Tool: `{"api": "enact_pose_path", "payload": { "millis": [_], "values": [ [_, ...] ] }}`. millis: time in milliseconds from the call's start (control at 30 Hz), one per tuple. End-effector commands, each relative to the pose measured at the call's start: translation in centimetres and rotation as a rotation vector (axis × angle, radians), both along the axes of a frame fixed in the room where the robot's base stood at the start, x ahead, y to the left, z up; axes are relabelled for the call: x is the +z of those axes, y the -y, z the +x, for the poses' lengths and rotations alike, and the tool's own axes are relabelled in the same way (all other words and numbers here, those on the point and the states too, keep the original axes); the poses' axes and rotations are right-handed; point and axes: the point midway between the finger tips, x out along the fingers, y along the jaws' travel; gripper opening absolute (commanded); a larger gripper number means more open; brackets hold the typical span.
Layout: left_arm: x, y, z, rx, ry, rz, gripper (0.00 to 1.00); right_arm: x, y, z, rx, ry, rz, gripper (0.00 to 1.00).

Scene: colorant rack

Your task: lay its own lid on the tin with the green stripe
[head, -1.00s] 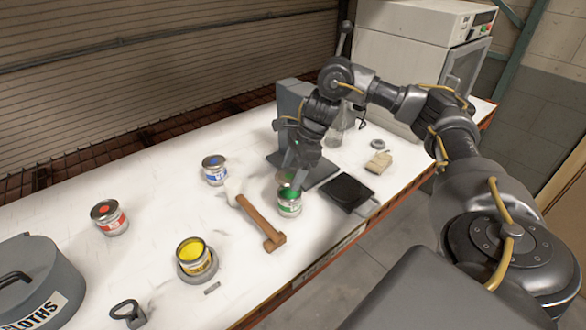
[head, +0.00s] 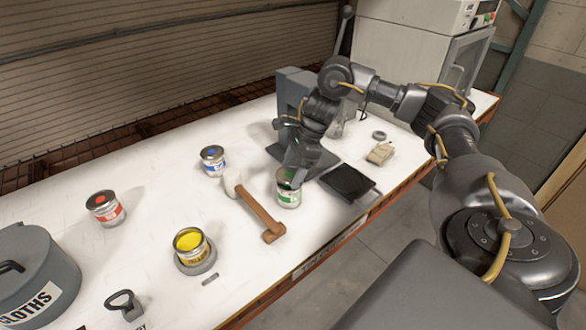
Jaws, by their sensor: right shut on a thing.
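The tin with the green stripe (head: 289,199) stands upright on the white bench, right of the hammer. My right gripper (head: 291,178) points down at the tin's top and is shut on its lid. The fingers and the tin's rim overlap in the head view, and the lid is mostly hidden. Green shows at the tin's mouth. I cannot tell whether the lid touches the rim. My left gripper is not in view.
A hammer (head: 259,214) lies just left of the tin, and a black pad (head: 348,183) lies right. A grey stand (head: 290,95) rises behind. Blue (head: 213,161), red (head: 105,209) and open yellow (head: 191,246) tins stand left. A brush (head: 381,153) lies at right.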

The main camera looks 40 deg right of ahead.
Motion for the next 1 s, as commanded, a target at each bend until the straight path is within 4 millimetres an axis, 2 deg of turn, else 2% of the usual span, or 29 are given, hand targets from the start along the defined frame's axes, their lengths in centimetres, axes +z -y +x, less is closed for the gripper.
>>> {"api": "enact_pose_path", "payload": {
  "millis": [733,767,933,1000],
  "values": [
    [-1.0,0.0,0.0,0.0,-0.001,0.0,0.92,-1.4,0.0,0.0,0.0,0.0,0.0,0.49],
    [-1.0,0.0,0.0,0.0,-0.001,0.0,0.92,-1.4,0.0,0.0,0.0,0.0,0.0,0.72],
    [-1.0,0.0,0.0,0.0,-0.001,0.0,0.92,-1.4,0.0,0.0,0.0,0.0,0.0,0.95],
    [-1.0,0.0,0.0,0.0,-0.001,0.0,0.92,-1.3,0.0,0.0,0.0,0.0,0.0,0.95]
  ]
}}
